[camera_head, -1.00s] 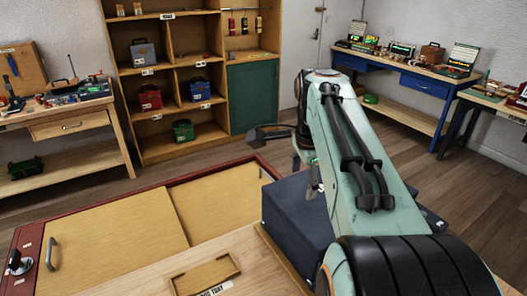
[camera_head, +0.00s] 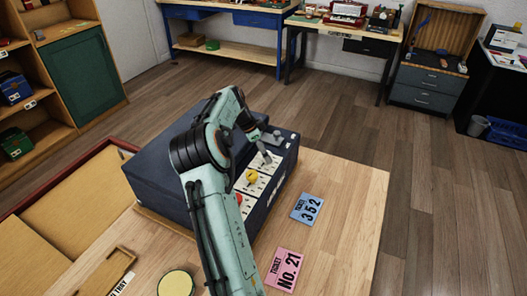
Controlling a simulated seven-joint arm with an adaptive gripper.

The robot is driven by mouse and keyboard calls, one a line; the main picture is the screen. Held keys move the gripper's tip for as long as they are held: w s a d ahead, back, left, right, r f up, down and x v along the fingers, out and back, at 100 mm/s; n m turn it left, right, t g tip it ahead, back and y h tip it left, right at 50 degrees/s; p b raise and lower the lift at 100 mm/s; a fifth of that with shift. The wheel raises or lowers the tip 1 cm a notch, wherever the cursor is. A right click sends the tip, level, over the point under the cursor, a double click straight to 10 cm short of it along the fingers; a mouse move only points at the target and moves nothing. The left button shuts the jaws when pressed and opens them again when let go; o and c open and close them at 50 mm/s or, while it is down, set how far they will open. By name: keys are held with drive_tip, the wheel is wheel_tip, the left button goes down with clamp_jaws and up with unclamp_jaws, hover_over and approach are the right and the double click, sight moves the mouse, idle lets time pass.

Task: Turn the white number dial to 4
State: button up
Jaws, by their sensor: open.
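A dark blue box (camera_head: 160,165) stands on the wooden table, with a row of dials on pale plates along its right side. A yellow dial (camera_head: 252,177) sits mid-row, and a red dial (camera_head: 239,198) shows nearer, partly behind my arm. My gripper (camera_head: 266,156) is open and points down over the far part of the row, beyond the yellow dial. I cannot clearly make out the white number dial; my gripper covers that part of the panel. Its setting cannot be read, nor whether the fingers touch anything.
A small wooden tray (camera_head: 108,272) and a round yellow disc (camera_head: 176,283) are near the front. The table's right part is clear.

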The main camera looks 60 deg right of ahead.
drive_tip(key=shift+s+d+f, duration=0.1)
drive_tip(key=shift+f, duration=0.2)
clamp_jaws()
